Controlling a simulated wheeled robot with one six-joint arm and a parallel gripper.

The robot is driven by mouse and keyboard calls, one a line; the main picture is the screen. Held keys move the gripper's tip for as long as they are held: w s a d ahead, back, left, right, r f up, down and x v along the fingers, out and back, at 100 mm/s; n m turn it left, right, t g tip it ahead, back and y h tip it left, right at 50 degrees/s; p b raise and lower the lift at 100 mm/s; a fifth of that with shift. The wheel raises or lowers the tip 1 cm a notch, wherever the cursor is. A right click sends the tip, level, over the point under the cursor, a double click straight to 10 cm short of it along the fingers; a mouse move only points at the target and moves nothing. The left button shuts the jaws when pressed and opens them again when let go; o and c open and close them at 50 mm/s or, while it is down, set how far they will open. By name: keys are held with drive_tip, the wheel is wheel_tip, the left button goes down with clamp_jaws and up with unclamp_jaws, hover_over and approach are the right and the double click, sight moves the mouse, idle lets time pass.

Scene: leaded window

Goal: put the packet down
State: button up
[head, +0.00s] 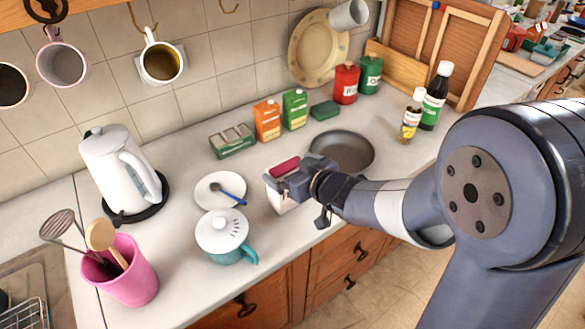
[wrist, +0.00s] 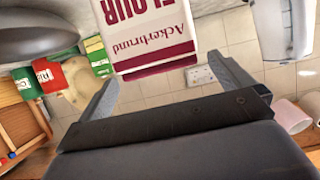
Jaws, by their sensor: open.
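The packet is a white and dark red flour packet (head: 283,166), upright near the counter's front edge, right of the saucer. My gripper (head: 296,186) is beside it and covers part of it, including much of its lower right side. In the wrist view the packet (wrist: 155,40) appears upside down, with its lettering facing me. My gripper's two fingers (wrist: 163,72) are spread apart, with the packet's near end between or just beyond their tips. I cannot tell whether a finger touches it. Its base seems to be at the white counter (head: 180,255), but the contact is partly hidden.
A white saucer with a blue spoon (head: 213,190) and a teal lidded pot (head: 225,240) stand left of the packet. A dark pan (head: 345,150) lies behind my gripper. Cartons (head: 267,121) and red and green canisters (head: 346,84) line the back. A white kettle (head: 115,165) stands left.

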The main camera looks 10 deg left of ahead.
drive_tip(key=p+v, duration=0.1)
drive_tip(key=v, duration=1.1)
drive_tip(key=shift+p, duration=0.4)
drive_tip(key=b+x, duration=0.2)
drive_tip(key=x, duration=1)
drive_tip(key=shift+a+f, duration=0.1)
drive_tip(key=shift+f, duration=0.2)
wheel_tip(320, 180, up, 2)
drive_tip(key=shift+r, duration=0.2)
drive_tip(key=shift+r+p, duration=0.25)
drive_tip(key=shift+p, duration=0.05)
drive_tip(key=shift+f, duration=0.1)
